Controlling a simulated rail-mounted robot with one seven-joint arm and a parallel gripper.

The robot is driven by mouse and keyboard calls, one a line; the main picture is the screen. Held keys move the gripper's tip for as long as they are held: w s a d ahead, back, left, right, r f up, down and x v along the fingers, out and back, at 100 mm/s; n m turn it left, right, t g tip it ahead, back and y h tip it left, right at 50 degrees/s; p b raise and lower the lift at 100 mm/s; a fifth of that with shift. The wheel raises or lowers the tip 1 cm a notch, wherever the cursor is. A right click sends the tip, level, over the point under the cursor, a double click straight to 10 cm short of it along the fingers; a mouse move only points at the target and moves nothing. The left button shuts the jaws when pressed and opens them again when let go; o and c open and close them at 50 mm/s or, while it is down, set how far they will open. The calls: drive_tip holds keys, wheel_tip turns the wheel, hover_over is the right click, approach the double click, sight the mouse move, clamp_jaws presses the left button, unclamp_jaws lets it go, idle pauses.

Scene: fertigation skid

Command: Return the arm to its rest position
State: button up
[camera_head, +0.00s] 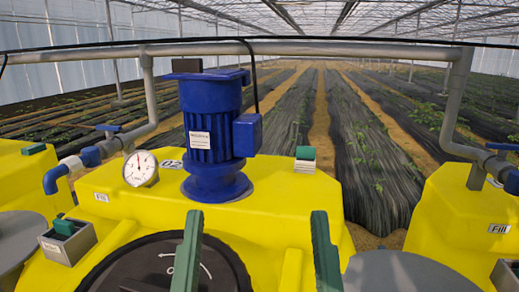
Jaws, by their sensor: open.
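My gripper (256,214) shows as two dark green fingers rising from the bottom edge of the head view. They stand wide apart, with nothing held between them. They appear in front of the middle yellow tank (272,206), one overlapping its black round lid (150,270) and the other near the tank's right side. The gap between them and the tank cannot be judged from this view. The rest of my arm is out of view.
A blue motor (213,125) and a pressure gauge (141,168) stand on the middle tank. A small green-topped block (305,158) sits right of the motor. Grey pipe (330,48) crosses above. More yellow tanks flank left (22,178) and right (450,215).

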wheel_tip(320, 180, up, 18)
drive_tip(key=p, duration=1.4)
drive_tip(key=shift+a+f, duration=0.1)
drive_tip(key=shift+f, duration=0.05)
